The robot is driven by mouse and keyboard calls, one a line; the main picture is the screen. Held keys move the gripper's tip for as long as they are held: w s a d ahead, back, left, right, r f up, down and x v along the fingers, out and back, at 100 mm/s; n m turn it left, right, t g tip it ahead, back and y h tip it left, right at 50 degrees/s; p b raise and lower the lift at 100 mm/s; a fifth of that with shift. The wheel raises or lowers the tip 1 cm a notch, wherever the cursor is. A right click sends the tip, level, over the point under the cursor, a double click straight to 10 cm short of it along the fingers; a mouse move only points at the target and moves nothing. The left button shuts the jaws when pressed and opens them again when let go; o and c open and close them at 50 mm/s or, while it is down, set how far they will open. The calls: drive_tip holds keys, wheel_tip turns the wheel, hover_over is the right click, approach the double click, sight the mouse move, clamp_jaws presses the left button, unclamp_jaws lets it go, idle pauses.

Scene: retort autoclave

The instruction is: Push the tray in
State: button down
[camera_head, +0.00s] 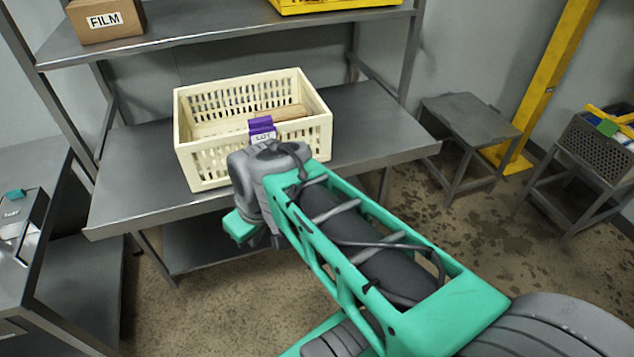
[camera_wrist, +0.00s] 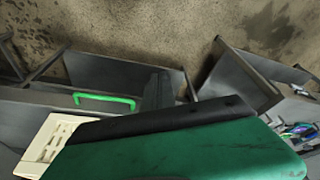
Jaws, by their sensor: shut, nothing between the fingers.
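A cream slatted crate (camera_head: 252,125) stands on the grey metal table and holds a brown item. A purple tag marked LOT (camera_head: 262,130) hangs on its near side. The crate's corner also shows at lower left in the wrist view (camera_wrist: 45,145). A bright green bar handle (camera_wrist: 105,99) sits along a grey metal edge in the wrist view. I cannot tell for sure which part is the tray; the arm may hide its front in the head view. My gripper (camera_head: 243,229) is shut and empty, low in front of the table edge, partly hidden by my wrist.
The grey table (camera_head: 130,190) has clear room right of the crate. A side bench (camera_head: 45,175) with a small device stands left. A low stool (camera_head: 470,120) and a stand with a dark crate (camera_head: 600,145) are right. The FILM box (camera_head: 105,20) is on the upper shelf.

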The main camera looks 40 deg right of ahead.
drive_tip(key=w+d+n+t+y+p, duration=0.15)
drive_tip(key=w+d+n, duration=0.35)
drive_tip(key=d, duration=0.5)
drive_tip(key=w+d+n+t+y, duration=0.1)
drive_tip(key=w+d+n+t, duration=0.15)
drive_tip(key=d+n, duration=0.6)
drive_tip(key=w+f+m+p, duration=0.1)
drive_tip(key=w+f+m, duration=0.1)
drive_tip(key=w+f, duration=0.4)
wheel_tip(320, 180, down, 3)
drive_tip(key=shift+r, duration=0.2)
